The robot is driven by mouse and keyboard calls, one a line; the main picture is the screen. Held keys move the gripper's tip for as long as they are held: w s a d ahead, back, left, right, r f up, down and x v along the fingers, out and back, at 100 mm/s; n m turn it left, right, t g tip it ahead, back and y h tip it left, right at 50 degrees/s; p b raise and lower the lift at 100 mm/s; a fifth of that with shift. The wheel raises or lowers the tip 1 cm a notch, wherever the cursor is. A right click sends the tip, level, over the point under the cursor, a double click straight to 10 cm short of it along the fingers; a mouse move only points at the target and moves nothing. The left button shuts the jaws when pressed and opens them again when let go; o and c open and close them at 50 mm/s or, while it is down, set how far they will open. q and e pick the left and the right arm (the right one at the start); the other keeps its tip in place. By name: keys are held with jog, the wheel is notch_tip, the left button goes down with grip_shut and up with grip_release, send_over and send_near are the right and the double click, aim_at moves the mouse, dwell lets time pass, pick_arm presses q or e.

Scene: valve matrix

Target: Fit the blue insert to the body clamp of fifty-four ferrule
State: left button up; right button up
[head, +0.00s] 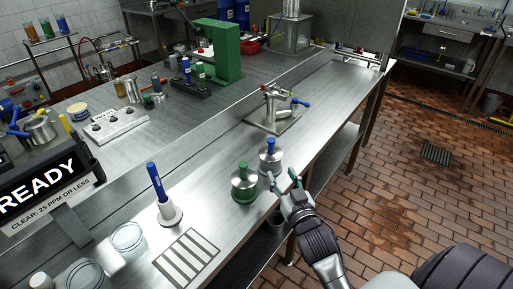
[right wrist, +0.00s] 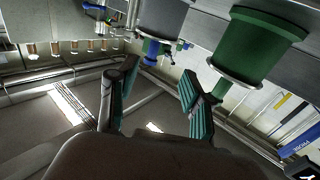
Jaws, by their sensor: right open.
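A blue-topped metal piece (head: 270,157) stands upright on the steel bench; I take it for the blue insert. A similar green-topped piece (head: 243,184) stands to its left and nearer me. A clamp fixture (head: 272,112) with a blue handle stands farther back on the bench. My right gripper (head: 282,179) is open and empty just in front of and right of the blue-topped piece, apart from it. In the right wrist view the open fingers (right wrist: 157,72) show, with the grey body with blue (right wrist: 164,16) and the green body (right wrist: 262,42) beyond. My left gripper is not in view.
A blue pen-like tool in a white stand (head: 168,213), a striped grille (head: 187,258) and glass dishes (head: 128,239) lie to the left. A green press (head: 218,52) stands behind. The bench's right edge is close to my gripper; bench beyond the fixture is clear.

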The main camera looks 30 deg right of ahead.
aim_at(272, 150)
jog(key=x, duration=0.3)
jog(key=shift+d+r, duration=0.1)
jog(key=shift+r, duration=0.15)
jog(key=x, duration=0.4)
jog(key=shift+f+p, duration=0.25)
jog(key=shift+p, duration=0.15)
jog(key=shift+w+d+r, duration=0.1)
jog(key=shift+w+d, duration=0.05)
jog(key=shift+w, duration=0.25)
jog(key=x, duration=0.2)
jog(key=p+x, duration=0.1)
jog(key=shift+w+d, duration=0.3)
jog(key=shift+d, duration=0.05)
jog(key=shift+w+d, duration=0.1)
jog(key=shift+w, duration=0.35)
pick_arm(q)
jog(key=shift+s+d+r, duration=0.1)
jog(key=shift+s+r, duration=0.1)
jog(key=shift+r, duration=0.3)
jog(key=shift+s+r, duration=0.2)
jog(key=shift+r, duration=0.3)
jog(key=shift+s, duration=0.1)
pick_arm(e)
jog(key=shift+s, duration=0.1)
